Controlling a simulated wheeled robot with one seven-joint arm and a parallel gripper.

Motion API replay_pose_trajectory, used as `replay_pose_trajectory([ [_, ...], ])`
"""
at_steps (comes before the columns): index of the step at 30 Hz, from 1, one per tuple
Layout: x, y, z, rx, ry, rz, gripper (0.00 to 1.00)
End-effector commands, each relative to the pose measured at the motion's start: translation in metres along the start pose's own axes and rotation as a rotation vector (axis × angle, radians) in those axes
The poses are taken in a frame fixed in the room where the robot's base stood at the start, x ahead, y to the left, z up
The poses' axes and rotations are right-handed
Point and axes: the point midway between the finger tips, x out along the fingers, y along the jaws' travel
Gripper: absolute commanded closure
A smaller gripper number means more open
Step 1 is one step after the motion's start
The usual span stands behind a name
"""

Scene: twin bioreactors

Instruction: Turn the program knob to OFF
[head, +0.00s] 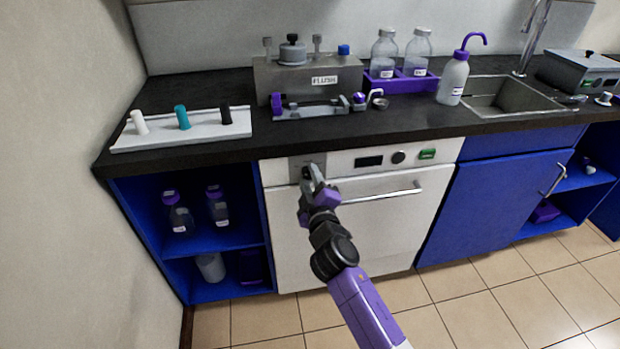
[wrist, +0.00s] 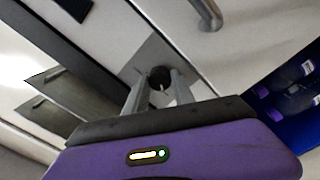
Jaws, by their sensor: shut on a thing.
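The program knob (wrist: 160,76) is a dark round knob with a light pointer mark, on a grey plate (wrist: 154,52) at the left end of the white appliance's front panel. In the wrist view my gripper (wrist: 158,88) has one finger on each side of the knob and is shut on it. In the head view my gripper (head: 309,173) reaches the panel's left end and mostly covers the knob. The labels around the knob are too small or hidden to read, so its setting cannot be told.
The white appliance (head: 360,225) has a bar handle (head: 385,194) just right of my gripper. Its panel also carries a dark display (head: 368,161), another round knob (head: 398,157) and a green button (head: 427,154). The dark worktop (head: 200,150) overhangs above. Floor in front is clear.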

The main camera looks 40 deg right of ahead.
Motion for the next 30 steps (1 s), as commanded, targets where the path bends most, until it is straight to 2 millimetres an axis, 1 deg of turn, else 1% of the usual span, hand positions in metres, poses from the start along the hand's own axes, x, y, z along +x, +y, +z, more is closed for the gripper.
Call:
replay_pose_trajectory([
  [3,0.000,-0.001,-0.001,-0.002,0.002,-0.001,1.00],
  [4,0.000,-0.001,-0.001,-0.002,0.002,-0.001,0.64],
  [6,0.000,-0.001,-0.001,-0.001,0.002,-0.001,0.50],
  [7,0.000,-0.001,-0.001,-0.001,0.002,-0.001,0.48],
  [15,0.000,0.000,0.000,0.000,0.001,-0.001,0.48],
  [18,-0.005,-0.001,0.000,0.000,0.001,-0.001,0.48],
  [20,-0.011,-0.002,0.001,-0.001,0.001,-0.002,0.48],
  [27,-0.050,-0.002,0.000,-0.002,0.002,-0.003,0.48],
  [30,-0.064,-0.002,0.001,-0.001,0.001,-0.003,0.48],
])
